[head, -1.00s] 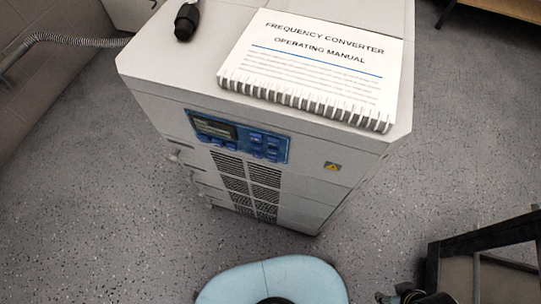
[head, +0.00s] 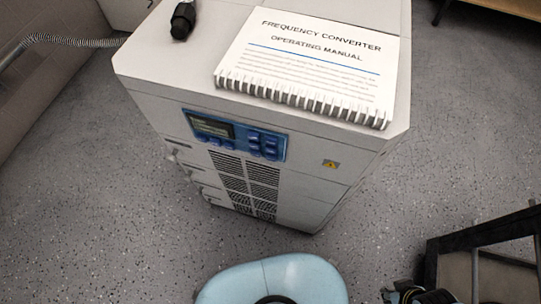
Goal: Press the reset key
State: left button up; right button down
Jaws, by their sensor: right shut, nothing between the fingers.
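The white frequency converter cabinet (head: 322,187) stands in the middle of the head view. Its blue control panel (head: 237,149) is on the upper front face, with a small display (head: 211,127) on the left and a group of blue keys (head: 264,146) on the right. Smaller keys sit below the display. The labels are too small to read, so I cannot tell which is the reset key. My right gripper (head: 408,294) is shut and empty at the bottom edge, right of and well apart from the cabinet, partly cut off. My left gripper is not in view.
A spiral-bound manual (head: 308,66) and a black connector (head: 183,20) lie on the cabinet top. A corrugated cable (head: 75,41) runs at the left. A dark-framed object (head: 480,248) stands at the lower right. Speckled floor before the cabinet is clear.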

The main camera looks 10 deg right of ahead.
aim_at(273, 158)
jog(key=k+j, duration=0.25)
jog(key=j, duration=0.15)
jog(key=k+j, duration=0.25)
jog(key=j, duration=0.15)
jog(key=k+j, duration=0.25)
jog(key=j, duration=0.15)
jog(key=k+j, duration=0.25)
jog(key=j, duration=0.15)
jog(key=u, duration=0.05)
